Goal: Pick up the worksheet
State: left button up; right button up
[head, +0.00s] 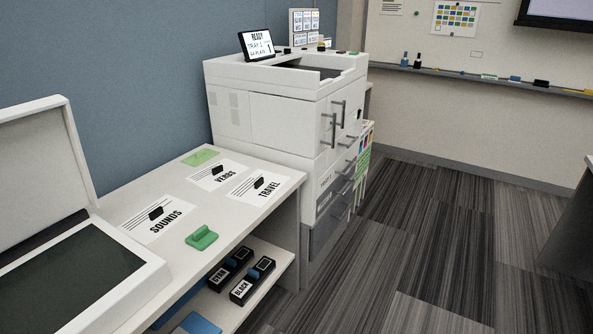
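Three white worksheets lie flat on the white counter. The one marked SOUNDS (148,226) is nearest, the one marked VERBS (212,180) is behind it, and the one marked TRAVEL (264,194) is to the right near the counter's edge. A small black piece stands on each sheet. The task does not name which worksheet it means. Neither of my grippers shows in the head view.
An open-lidded scanner (112,276) fills the left of the counter (245,220). A green block (202,238) and a green pad (200,157) lie on it. Black cartridges (252,280) sit on the shelf below. A white copier (270,120) stands behind. The floor at right is clear.

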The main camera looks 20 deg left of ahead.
aim_at(212, 177)
jog(key=z, duration=0.4)
jog(key=i, duration=1.65)
jog(key=u, duration=3)
